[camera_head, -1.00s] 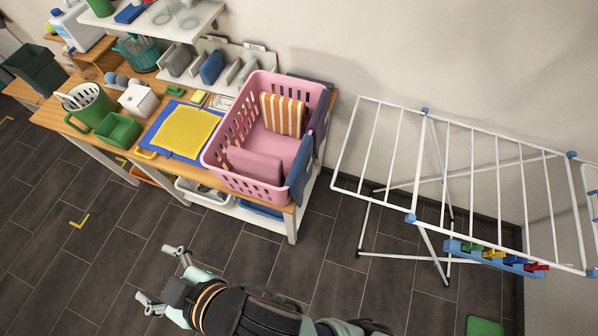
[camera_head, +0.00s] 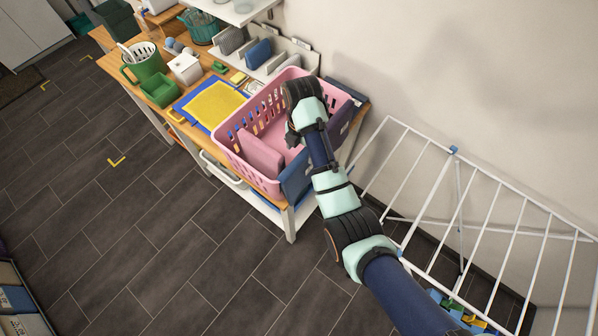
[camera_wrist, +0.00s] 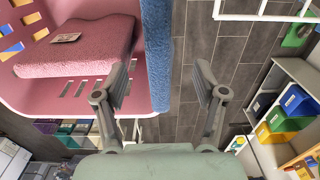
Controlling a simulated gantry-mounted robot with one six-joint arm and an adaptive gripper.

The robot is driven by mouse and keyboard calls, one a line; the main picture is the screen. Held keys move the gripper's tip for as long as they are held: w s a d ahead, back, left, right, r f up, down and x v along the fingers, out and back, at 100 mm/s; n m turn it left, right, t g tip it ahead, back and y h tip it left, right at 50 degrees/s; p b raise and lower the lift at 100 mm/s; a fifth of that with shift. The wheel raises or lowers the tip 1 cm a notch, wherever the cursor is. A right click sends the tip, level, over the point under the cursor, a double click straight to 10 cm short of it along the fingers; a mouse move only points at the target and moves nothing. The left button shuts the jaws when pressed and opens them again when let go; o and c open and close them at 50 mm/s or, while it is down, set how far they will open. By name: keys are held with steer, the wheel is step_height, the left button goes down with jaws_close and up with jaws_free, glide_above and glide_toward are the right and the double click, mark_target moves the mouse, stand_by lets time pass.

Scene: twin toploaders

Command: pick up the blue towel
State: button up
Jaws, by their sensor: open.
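A blue towel (camera_head: 295,180) hangs over the right front rim of the pink basket (camera_head: 228,128) in the head view. In the wrist view a blue towel (camera_wrist: 157,45) hangs over the basket rim and appears as a narrow vertical strip. My gripper (camera_wrist: 162,85) is open, with one finger on each side of the strip's line. Its left finger is over the basket side and its right finger over the floor side. I cannot tell whether the towel is within finger reach.
A pink folded towel (camera_head: 262,152) is in the basket, close to my left finger. A darker cloth (camera_head: 342,122) hangs farther back on the right rim. A white drying rack (camera_head: 480,195) stands to the right. Open floor lies in front of the table.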

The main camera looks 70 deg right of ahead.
mark_target(300, 157)
step_height(300, 157, down, 7)
steer(key=shift+w+a+f, duration=0.1)
steer(key=shift+w+f, duration=0.05)
jaws_close()
stand_by(0.5)
